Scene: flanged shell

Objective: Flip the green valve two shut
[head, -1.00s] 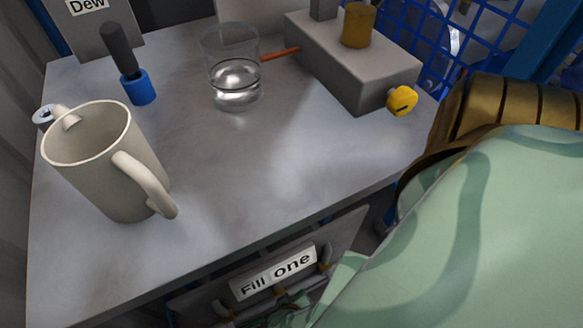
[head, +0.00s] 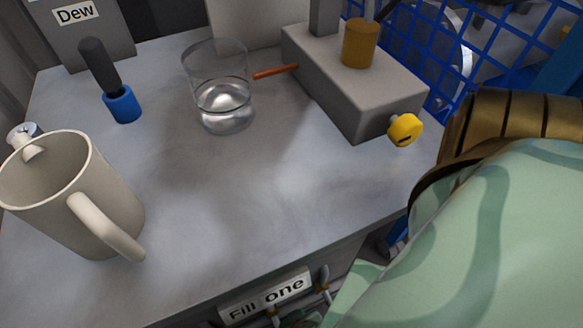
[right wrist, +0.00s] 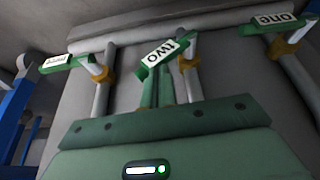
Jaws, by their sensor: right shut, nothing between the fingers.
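The green valve two (right wrist: 168,50) is a lever handle with a white "two" label, in the middle of the right wrist view. It sits at a diagonal on its pipe, tilted more steeply than the handles beside it. My right gripper (right wrist: 156,82) is shut and empty, its green fingers pointing up to the handle's lower left end. I cannot tell whether they touch it. The valve two is not visible in the head view, where my right arm covers the right side. My left gripper is not in view.
Green valve one (right wrist: 272,24) is at right and another green handle (right wrist: 67,62) at left. The grey table (head: 220,190) holds a mug (head: 85,200), a glass (head: 222,90) and a grey block (head: 345,85).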

